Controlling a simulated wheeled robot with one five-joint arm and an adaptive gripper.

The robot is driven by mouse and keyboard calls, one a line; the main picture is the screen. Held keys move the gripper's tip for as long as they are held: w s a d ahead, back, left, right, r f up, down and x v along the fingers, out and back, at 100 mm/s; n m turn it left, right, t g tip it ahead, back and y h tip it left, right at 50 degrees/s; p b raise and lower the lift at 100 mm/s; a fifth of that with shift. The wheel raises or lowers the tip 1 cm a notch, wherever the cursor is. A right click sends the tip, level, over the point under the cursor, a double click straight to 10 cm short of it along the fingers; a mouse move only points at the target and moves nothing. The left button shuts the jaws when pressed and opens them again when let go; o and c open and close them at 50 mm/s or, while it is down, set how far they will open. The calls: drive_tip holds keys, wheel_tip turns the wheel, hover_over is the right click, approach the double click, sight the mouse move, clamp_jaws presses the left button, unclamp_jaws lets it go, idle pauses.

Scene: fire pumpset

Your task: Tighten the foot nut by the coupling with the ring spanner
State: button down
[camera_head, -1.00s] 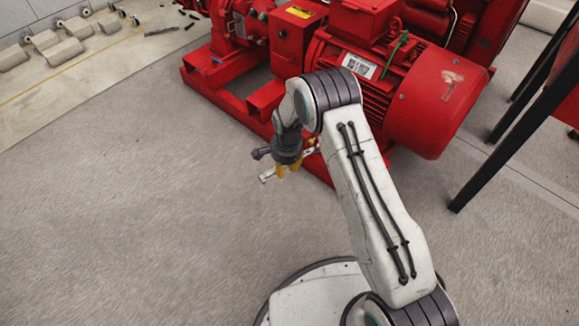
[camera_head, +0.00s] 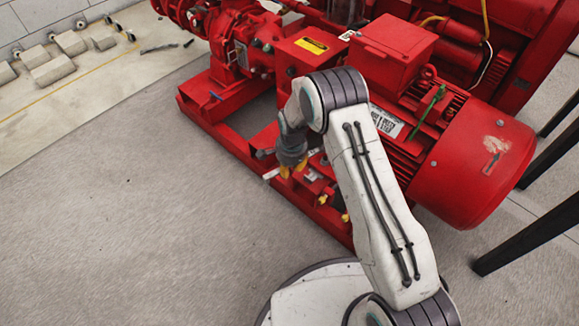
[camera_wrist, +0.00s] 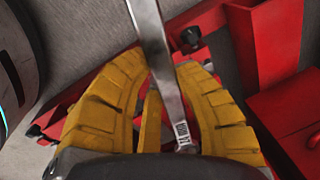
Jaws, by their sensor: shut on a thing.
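My gripper (camera_head: 292,173) is shut on the ring spanner (camera_head: 269,175), just above the near rail of the red base frame. In the wrist view, my gripper's yellow fingers (camera_wrist: 165,108) hold the spanner's flat steel shank (camera_wrist: 152,38), which runs out of the top of the picture. Its ring end is not clear in either view. A dark bolt or nut (camera_wrist: 190,37) sits on red metal just right of the shank, apart from it. Another dark fastener (camera_wrist: 35,131) shows at the lower left. I cannot tell which is the foot nut by the coupling.
The red motor (camera_head: 474,160) and its terminal box (camera_head: 392,48) stand right of my arm. The red base frame (camera_head: 230,150) runs diagonally below. Dark legs (camera_head: 525,240) stand at the right.

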drive_tip(key=shift+w, duration=0.4)
drive_tip(key=shift+f+b, duration=0.1)
drive_tip(key=shift+b, duration=0.25)
drive_tip(key=shift+f+b, duration=0.85)
drive_tip(key=shift+f, duration=1.55)
drive_tip(key=shift+f, duration=1.35)
